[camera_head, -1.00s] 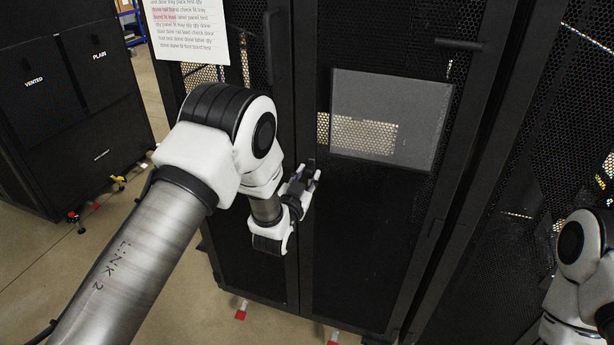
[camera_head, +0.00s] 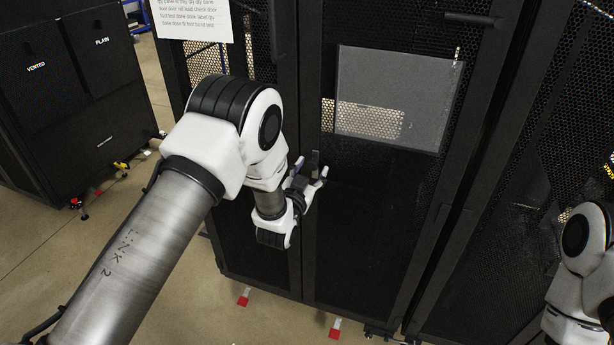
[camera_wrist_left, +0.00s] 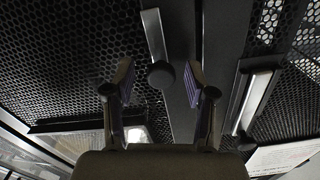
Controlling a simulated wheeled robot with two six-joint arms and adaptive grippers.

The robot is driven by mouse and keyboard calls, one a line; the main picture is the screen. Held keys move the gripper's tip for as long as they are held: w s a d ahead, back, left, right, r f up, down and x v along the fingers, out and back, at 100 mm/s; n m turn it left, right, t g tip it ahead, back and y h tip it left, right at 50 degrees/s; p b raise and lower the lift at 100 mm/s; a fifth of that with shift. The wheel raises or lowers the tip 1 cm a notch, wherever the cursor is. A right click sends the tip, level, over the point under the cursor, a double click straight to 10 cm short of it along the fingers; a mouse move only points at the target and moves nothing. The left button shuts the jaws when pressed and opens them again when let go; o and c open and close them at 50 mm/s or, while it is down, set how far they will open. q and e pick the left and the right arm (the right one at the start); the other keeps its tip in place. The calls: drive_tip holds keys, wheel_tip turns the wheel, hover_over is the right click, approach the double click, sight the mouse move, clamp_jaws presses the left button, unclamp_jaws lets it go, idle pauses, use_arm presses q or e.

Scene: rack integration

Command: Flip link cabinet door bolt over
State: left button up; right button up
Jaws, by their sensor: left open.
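The black mesh cabinet doors (camera_head: 375,225) stand in front of me, closed along a dark vertical frame. My left gripper (camera_head: 312,172) is at this frame, below the grey panel, with its fingers spread. In the left wrist view, the gripper (camera_wrist_left: 160,84) is open. A dark round knob (camera_wrist_left: 161,75), which looks like the door bolt's, shows between the fingertips with gaps on both sides. A silver bar (camera_wrist_left: 155,35) runs up from the knob. I cannot tell how deep the knob sits between the fingers. My right arm shows at the right edge, but its gripper does not.
A grey panel (camera_head: 398,98) is on the right door. A paper sheet (camera_head: 195,18) hangs on the left door. A black cabinet (camera_head: 75,95) stands at the left. In the left wrist view, another silver bar (camera_wrist_left: 245,100) lies right of the fingers.

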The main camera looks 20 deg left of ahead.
use_arm(q)
drive_tip(key=s, duration=1.1)
drive_tip(key=shift+s+a, duration=0.2)
drive_tip(key=shift+s, duration=0.1)
drive_tip(key=s+a+f+n+g+y+p, duration=0.1)
drive_tip(key=s+a+f+g, duration=0.1)
drive_tip(key=s+f+g, duration=0.5)
drive_tip(key=s+a+f+n+g+p, duration=0.1)
drive_tip(key=s+a+f, duration=0.2)
drive_tip(key=s+f, duration=0.5)
drive_tip(key=s+f+g, duration=0.4)
drive_tip(key=s+g, duration=0.1)
drive_tip(key=s, duration=0.4)
drive_tip(key=s+f+n+g, duration=0.1)
drive_tip(key=s+f+g, duration=0.4)
drive_tip(key=s, duration=0.4)
drive_tip(key=shift+s+d+f+h, duration=0.2)
drive_tip(key=shift+s+d+h, duration=0.1)
drive_tip(key=shift+d, duration=0.15)
drive_tip(key=shift+w, duration=0.1)
